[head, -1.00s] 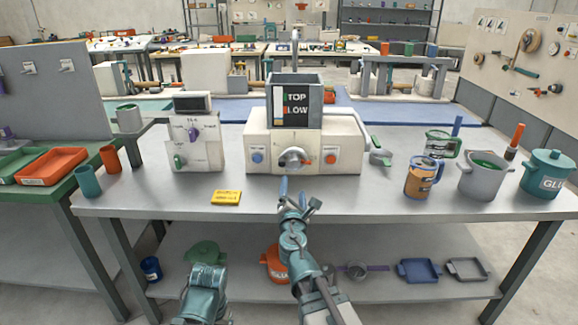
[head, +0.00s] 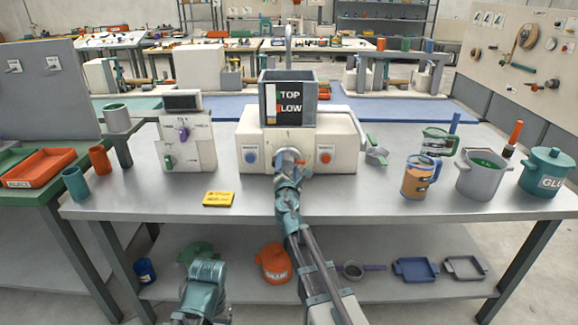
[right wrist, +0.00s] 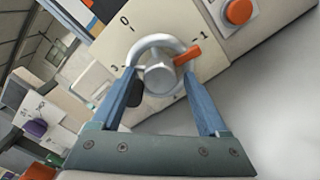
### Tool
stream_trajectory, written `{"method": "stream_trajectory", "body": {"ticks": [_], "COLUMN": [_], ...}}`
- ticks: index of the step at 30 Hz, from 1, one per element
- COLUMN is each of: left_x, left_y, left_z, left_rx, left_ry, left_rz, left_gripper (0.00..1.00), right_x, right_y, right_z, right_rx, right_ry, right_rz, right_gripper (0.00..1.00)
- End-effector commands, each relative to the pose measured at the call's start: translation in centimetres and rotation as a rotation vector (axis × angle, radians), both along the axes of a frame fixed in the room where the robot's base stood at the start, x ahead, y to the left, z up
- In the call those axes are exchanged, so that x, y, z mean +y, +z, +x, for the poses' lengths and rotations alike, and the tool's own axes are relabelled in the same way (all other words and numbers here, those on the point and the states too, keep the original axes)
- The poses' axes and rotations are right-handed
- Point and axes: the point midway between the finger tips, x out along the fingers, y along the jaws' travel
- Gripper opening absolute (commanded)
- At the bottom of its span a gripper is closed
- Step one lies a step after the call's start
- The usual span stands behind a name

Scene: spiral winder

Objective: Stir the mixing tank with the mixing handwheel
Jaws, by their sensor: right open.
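The mixing handwheel (right wrist: 158,40) is a grey ring with a round hub and an orange pointer, on the front of a white machine (head: 338,140). In the head view it is mostly hidden behind my right gripper (head: 289,163). In the right wrist view my right gripper (right wrist: 160,78) is open, its blue fingers on either side of the handwheel, close to the rim; whether they touch it is unclear. The grey open-topped tank (head: 304,88) stands on the machine, with a panel reading "TOP" and "LOW". My left arm shows at the bottom; its gripper does not show.
A blue button (head: 251,157) and an orange button (head: 325,157) flank the handwheel. A white control box (head: 187,150) stands left, a yellow block (head: 219,199) in front. An orange mug (head: 418,177), a grey pot (head: 480,177) and a teal pot (head: 547,172) stand right. The table's front middle is clear.

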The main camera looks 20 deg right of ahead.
Motion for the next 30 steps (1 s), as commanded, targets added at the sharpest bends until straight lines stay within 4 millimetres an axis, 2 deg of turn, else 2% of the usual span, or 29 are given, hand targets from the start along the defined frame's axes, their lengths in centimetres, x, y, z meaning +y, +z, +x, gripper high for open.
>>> {"method": "stream_trajectory", "body": {"ticks": [7,18,20,30], "left_x": [0.00,0.00,0.00,0.00], "left_y": [0.00,0.00,0.00,-0.01], "left_z": [-0.01,-0.01,-0.01,-0.01], "left_rx": [0.000,0.000,0.000,0.000], "left_ry": [0.000,0.000,0.000,0.000], "left_rz": [0.000,0.000,0.000,0.000], "left_gripper": [0.78,0.78,0.78,0.78], "right_x": [-0.02,-0.01,-0.01,-0.02], "right_y": [0.00,0.00,-0.01,-0.01], "right_z": [0.02,0.02,0.02,0.00], "right_rx": [0.000,0.000,0.000,-0.014], "right_ry": [0.000,0.000,0.000,-0.001], "right_rz": [0.000,0.000,0.000,0.047], "right_gripper": [0.76,0.09,0.00,0.00]}}
